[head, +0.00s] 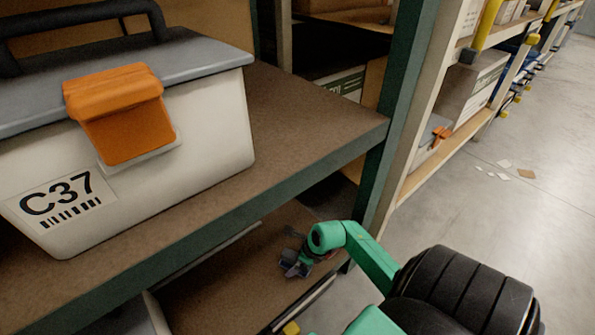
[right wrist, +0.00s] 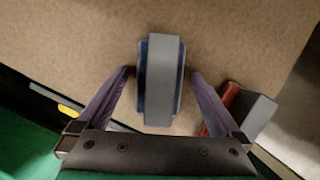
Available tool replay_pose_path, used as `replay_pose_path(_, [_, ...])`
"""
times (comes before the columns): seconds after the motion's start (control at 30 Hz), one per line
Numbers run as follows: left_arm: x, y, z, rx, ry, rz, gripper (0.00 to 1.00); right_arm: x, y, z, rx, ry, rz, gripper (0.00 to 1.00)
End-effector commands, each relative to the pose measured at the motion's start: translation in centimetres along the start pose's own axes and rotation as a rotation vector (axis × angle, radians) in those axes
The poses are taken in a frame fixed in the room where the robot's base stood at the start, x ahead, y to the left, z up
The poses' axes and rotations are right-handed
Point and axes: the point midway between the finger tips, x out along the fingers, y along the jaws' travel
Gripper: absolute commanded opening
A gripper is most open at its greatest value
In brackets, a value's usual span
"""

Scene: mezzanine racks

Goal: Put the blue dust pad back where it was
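A blue pad with a grey band across its top (right wrist: 161,82) is on the brown shelf board in the right wrist view. I take it to be the blue dust pad. My right gripper (right wrist: 161,73) is open, with one finger on each side of the pad. A narrow gap shows between each fingertip and the pad. In the head view my right gripper (head: 293,265) is low over the lower shelf (head: 215,290), and the pad cannot be told clearly there. My left gripper is in neither view.
A red and grey object (right wrist: 250,108) is close beside the right finger. In the head view a white bin (head: 200,125) labelled C37, with an orange latch, stands on the upper shelf (head: 310,115). A green rack post (head: 395,100) stands beside my right arm. The floor at right is mostly clear.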

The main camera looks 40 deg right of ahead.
Motion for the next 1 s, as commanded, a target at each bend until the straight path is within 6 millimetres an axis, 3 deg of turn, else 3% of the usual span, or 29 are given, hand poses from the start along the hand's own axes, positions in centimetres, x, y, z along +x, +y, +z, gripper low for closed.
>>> replay_pose_path(0.17, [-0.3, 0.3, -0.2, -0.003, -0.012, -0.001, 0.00, -0.9, 0.0, 0.2, -0.001, 0.001, 0.000, 1.00])
replay_pose_path(0.4, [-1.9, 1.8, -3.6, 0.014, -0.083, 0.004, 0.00, -7.7, -0.1, 0.3, -0.004, 0.004, -0.001, 1.00])
replay_pose_path(0.6, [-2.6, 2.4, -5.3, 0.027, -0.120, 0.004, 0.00, -11.7, -0.1, 0.2, -0.001, 0.001, -0.001, 1.00])
replay_pose_path(0.9, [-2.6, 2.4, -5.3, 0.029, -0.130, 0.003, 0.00, -12.3, 0.1, 0.2, 0.003, -0.004, 0.004, 1.00])
replay_pose_path(0.97, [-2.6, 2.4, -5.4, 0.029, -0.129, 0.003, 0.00, -12.2, 1.1, 0.8, 0.024, -0.034, 0.033, 1.00])
replay_pose_path(1.0, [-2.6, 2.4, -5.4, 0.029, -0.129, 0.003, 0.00, -12.3, 2.5, 1.9, 0.059, -0.081, 0.076, 1.00])
